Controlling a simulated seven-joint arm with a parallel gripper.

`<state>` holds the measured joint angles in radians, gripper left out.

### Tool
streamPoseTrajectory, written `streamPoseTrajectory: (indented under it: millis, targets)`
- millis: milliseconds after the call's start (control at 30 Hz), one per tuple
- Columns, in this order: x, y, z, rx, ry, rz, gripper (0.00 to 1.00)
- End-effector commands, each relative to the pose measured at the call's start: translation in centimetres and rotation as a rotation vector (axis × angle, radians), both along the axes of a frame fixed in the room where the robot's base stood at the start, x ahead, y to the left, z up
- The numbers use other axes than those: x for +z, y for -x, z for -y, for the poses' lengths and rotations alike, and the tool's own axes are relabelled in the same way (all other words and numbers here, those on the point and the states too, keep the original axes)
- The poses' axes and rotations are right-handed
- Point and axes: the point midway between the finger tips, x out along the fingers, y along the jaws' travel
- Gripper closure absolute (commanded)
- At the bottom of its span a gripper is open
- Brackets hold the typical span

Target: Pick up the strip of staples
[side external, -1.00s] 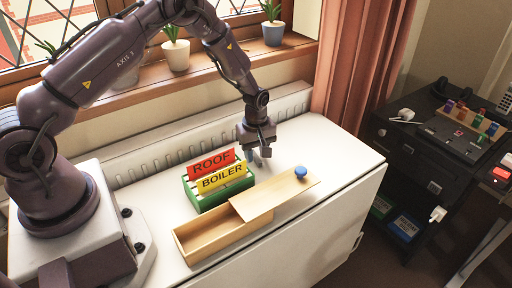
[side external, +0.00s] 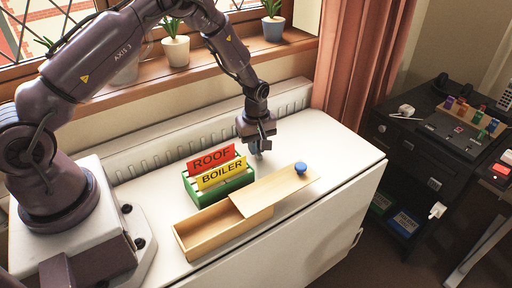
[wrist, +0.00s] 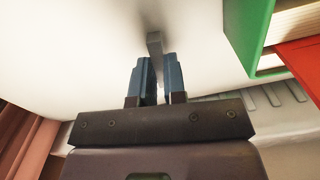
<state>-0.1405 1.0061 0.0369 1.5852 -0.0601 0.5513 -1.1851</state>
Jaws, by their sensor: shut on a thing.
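The strip of staples (wrist: 154,42) is a thin grey bar in the wrist view, over the white top. My gripper (wrist: 155,75) has its two blue fingers closed on either side of it, and its far end sticks out past the fingertips. In the side view my gripper (side external: 257,150) is low over the white cabinet top, behind and right of the green card box. The strip cannot be made out there. I cannot tell whether it still touches the surface.
A green box (side external: 221,189) with red ROOF and yellow BOILER cards stands just left of my gripper. In front is a wooden box (side external: 205,238) with its lid (side external: 262,192) slid partly off, bearing a blue knob (side external: 300,168). The white top (side external: 335,150) is clear to the right.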

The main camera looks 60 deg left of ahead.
Motion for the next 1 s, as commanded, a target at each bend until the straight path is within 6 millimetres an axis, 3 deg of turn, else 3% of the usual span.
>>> streamPoseTrajectory:
  millis: [1000]
  targets:
    - [5.0,0.0,0.0,-0.001,0.000,0.000,0.99]
